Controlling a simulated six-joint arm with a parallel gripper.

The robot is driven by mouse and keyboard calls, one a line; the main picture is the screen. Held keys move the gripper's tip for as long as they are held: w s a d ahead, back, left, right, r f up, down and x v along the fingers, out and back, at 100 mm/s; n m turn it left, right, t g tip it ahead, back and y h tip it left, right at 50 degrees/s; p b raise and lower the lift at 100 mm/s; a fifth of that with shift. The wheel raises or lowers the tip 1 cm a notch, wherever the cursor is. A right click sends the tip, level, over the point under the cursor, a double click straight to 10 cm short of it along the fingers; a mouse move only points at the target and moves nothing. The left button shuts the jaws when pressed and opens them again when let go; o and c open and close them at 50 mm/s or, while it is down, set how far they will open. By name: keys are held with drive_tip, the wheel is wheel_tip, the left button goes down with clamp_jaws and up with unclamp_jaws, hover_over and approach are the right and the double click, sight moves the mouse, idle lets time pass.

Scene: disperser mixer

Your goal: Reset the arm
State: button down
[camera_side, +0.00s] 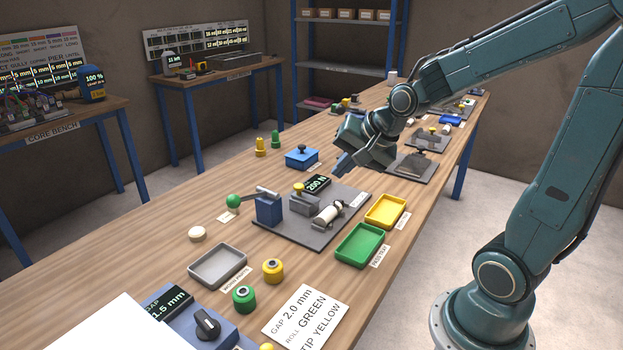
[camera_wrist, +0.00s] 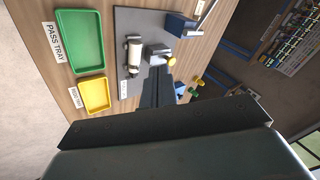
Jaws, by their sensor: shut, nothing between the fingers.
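My gripper (camera_side: 345,163) is shut and empty, in the air above the table beyond the grey fixture plate (camera_side: 300,238). In the wrist view its fingers (camera_wrist: 157,75) lie together and point toward the plate. The plate carries a blue block with a lever (camera_side: 269,209), a grey block with a yellow knob (camera_side: 303,203) and a white roller (camera_side: 328,214). The roller (camera_wrist: 135,55) and yellow knob (camera_wrist: 171,61) also show in the wrist view. My fingers hide part of the plate there.
A green tray (camera_side: 345,257) and yellow tray (camera_side: 375,219) lie right of the plate. A grey tray (camera_side: 205,277), green and yellow round parts and a printed card (camera_side: 303,318) are nearer. A blue box (camera_side: 301,160) and a 200 N display (camera_side: 317,184) stand near my gripper.

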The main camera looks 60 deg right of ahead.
drive_tip(key=s+a+r+n+g, duration=0.1)
drive_tip(key=s+a+r+n, duration=0.1)
drive_tip(key=s+a+n, duration=0.2)
drive_tip(key=s+a+r+n, duration=0.3)
drive_tip(key=s+a+n, duration=0.1)
drive_tip(key=s+n, duration=0.5)
drive_tip(key=shift+s+a+r+g+y, duration=0.3)
drive_tip(key=shift+s+g, duration=0.1)
drive_tip(key=shift+s, duration=0.65)
